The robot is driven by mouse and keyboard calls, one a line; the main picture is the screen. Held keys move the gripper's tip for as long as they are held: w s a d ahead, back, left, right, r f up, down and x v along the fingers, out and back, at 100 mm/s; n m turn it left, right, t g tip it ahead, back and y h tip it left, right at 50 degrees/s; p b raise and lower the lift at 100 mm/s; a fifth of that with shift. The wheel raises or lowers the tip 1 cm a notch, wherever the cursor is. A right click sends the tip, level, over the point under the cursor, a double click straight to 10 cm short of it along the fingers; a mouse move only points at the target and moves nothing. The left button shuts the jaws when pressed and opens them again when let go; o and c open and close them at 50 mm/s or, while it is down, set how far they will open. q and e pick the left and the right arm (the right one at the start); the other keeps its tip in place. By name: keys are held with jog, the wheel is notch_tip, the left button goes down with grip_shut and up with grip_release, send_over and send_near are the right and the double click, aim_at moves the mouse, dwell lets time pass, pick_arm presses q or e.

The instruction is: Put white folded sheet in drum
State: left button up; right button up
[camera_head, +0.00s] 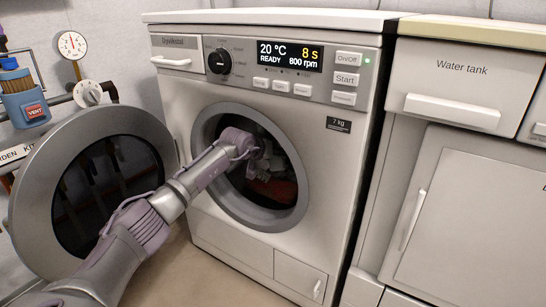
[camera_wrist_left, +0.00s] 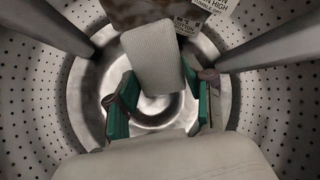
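The washing machine's drum (camera_head: 262,192) is open at the front. My left arm reaches through its round opening, and the left gripper (camera_wrist_left: 160,100) is inside, partly hidden in the head view. In the left wrist view its green-padded fingers stand apart, so it looks open. A white folded sheet (camera_wrist_left: 152,58), pale and textured, lies just beyond and between the fingertips, inside the perforated drum wall (camera_wrist_left: 42,85). I see no clear grip on it. My right gripper is in neither view.
The round door (camera_head: 25,215) is swung open to the left, beside my arm. Reddish cloth (camera_head: 277,190) shows low in the opening. A dark printed piece with a label (camera_wrist_left: 150,12) is at the top of the wrist view. A water tank cabinet (camera_head: 470,75) stands at right.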

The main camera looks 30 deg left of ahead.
pick_arm(q)
jog(key=o, duration=0.4)
jog(key=shift+s, duration=0.1)
jog(key=d+v, duration=0.1)
jog(key=v, duration=1)
jog(key=shift+s+a+r, duration=0.25)
jog(key=shift+s+a, duration=0.05)
jog(key=shift+a, duration=0.2)
